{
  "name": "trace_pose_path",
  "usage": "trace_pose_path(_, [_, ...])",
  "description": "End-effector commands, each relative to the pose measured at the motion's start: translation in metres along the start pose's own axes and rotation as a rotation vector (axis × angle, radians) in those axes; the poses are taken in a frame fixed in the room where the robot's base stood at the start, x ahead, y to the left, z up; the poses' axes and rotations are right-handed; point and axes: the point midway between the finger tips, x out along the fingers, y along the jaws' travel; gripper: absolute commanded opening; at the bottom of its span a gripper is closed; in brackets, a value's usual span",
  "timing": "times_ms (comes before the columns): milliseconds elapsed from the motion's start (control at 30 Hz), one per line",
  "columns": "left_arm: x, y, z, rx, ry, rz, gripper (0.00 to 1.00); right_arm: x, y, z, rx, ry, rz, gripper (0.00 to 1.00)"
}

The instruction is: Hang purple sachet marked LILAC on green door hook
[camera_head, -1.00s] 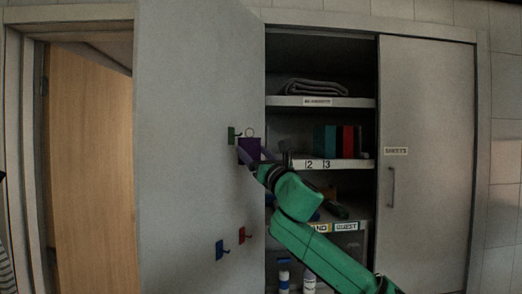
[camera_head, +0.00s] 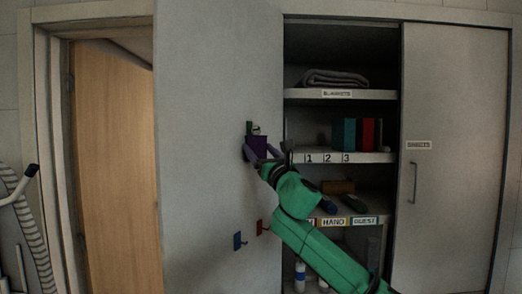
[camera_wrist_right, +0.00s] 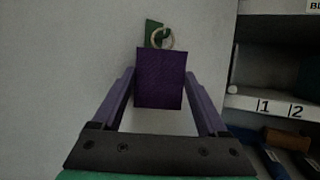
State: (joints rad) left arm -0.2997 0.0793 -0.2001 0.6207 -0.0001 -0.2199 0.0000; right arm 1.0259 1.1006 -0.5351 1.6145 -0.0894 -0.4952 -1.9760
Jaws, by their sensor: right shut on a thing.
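The purple sachet (camera_head: 258,147) is between the fingers of my right gripper (camera_head: 262,153), in front of the open grey door. In the right wrist view the sachet (camera_wrist_right: 161,80) hangs upright with its pale ring loop (camera_wrist_right: 160,37) above it; no lettering is readable. My right gripper (camera_wrist_right: 160,95) is shut on its sides. The green hook (camera_head: 249,127) is on the door just behind the loop. In the wrist view the loop overlaps the green hook (camera_wrist_right: 151,27); I cannot tell whether it is around the prong. My left gripper is not in view.
A blue hook (camera_head: 238,241) and a red hook (camera_head: 261,227) sit lower on the door. Right of the door, open shelves hold a folded blanket (camera_head: 334,78) and coloured boxes (camera_head: 362,134). A closed cupboard door (camera_head: 455,160) is at the right.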

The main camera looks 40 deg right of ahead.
Motion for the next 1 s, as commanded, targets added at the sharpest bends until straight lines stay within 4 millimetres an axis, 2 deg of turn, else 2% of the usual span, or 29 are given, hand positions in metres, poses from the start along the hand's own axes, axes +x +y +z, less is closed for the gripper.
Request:
trace_pose_path(267, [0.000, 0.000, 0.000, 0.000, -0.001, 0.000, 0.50, 0.000, 0.000, -0.001, 0.000, 0.002, 0.000, 0.14])
trace_pose_path(300, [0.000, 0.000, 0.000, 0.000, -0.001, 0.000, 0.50, 0.000, 0.000, -0.001, 0.000, 0.002, 0.000, 0.91])
trace_pose_path(333, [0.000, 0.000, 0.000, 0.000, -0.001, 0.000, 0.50, 0.000, 0.000, -0.001, 0.000, 0.002, 0.000, 1.00])
trace_pose_path(833, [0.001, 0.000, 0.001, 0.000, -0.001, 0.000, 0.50, 0.000, 0.001, -0.001, 0.000, 0.002, 0.002, 1.00])
trace_pose_path(1000, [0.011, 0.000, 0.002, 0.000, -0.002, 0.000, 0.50, -0.014, -0.001, -0.004, -0.003, 0.001, 0.000, 1.00])
